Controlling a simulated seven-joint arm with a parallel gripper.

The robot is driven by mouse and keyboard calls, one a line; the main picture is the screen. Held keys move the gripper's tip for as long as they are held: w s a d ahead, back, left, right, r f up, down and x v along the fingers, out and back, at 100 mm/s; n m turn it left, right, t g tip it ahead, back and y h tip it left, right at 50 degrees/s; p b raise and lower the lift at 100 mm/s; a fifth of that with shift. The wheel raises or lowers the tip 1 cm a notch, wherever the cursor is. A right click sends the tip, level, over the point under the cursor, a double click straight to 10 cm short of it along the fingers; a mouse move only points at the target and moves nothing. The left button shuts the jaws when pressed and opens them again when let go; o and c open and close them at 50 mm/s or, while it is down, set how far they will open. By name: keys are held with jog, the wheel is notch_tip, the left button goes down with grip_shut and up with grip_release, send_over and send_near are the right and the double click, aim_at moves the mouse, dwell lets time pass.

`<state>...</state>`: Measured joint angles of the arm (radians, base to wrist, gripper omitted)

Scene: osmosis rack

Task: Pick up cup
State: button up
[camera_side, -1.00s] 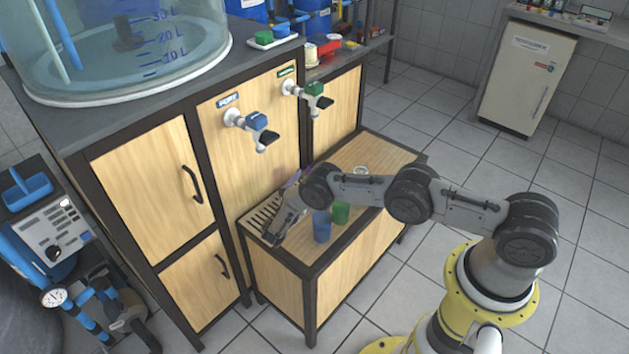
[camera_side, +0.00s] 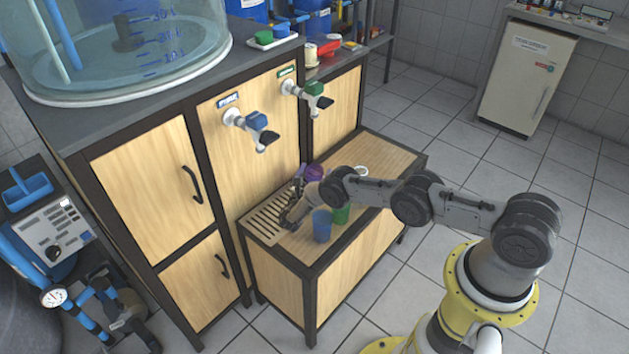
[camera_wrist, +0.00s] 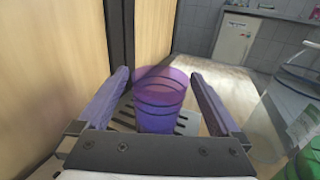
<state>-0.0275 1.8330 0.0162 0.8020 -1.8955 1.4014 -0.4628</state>
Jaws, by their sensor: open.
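A purple see-through cup (camera_wrist: 160,97) stands upright on the slatted grate (camera_wrist: 190,122) in the wrist view, between the two fingers of my gripper (camera_wrist: 163,92). The fingers are open, with a gap visible on each side of the cup. In the side view my gripper (camera_side: 295,200) is low over the slatted part of the bench (camera_side: 262,225), and the purple cup (camera_side: 313,173) shows partly behind it. A blue cup (camera_side: 321,226) and a green cup (camera_side: 341,213) stand on the bench in front of my arm.
A white round item (camera_side: 361,170) is at the bench's back.

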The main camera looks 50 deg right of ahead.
jog(key=c, duration=1.5)
jog(key=shift+r, duration=0.2)
